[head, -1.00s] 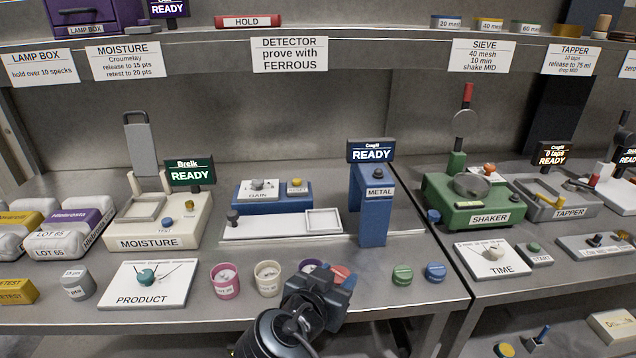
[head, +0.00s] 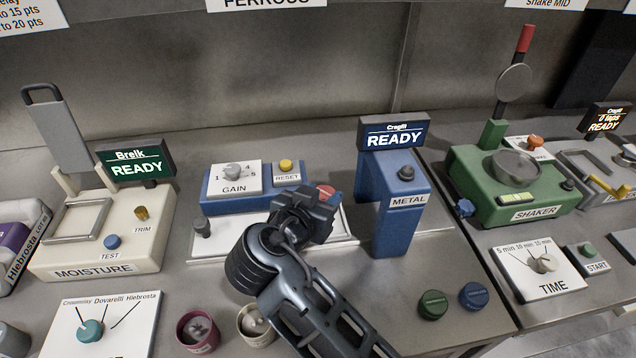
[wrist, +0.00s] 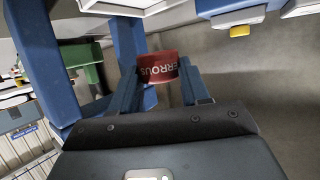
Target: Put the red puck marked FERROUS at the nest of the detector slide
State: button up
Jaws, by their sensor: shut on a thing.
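The red puck (wrist: 158,68) shows part of its white FERROUS lettering in the wrist view, between the two blue fingers of my gripper (wrist: 160,82). My gripper is shut on it. In the head view only a small red part of the puck (head: 326,191) shows past my gripper (head: 322,198). The white detector slide (head: 208,247) lies in front of the blue gain unit, and my gripper is over its right part. The nest is mostly hidden behind my gripper and arm; a white rim (wrist: 125,8) shows at the top of the wrist view.
The blue METAL detector arch (head: 398,225) stands just right of my gripper, its screen reading READY. The gain unit (head: 230,205) with a yellow reset button is behind. Green (head: 433,304) and blue (head: 474,296) pucks lie front right. Pink (head: 197,330) and cream (head: 256,325) cups stand in front.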

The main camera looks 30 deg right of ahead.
dwell(0.4)
notch_tip(320, 180, down, 5)
jog(key=b, duration=0.5)
jog(key=shift+r, duration=0.1)
jog(key=shift+b, duration=0.4)
dwell(1.3)
jog(key=shift+f+b, duration=0.35)
jog(key=shift+f, duration=0.15)
jog(key=shift+f, duration=0.1)
jog(key=o, duration=1.1)
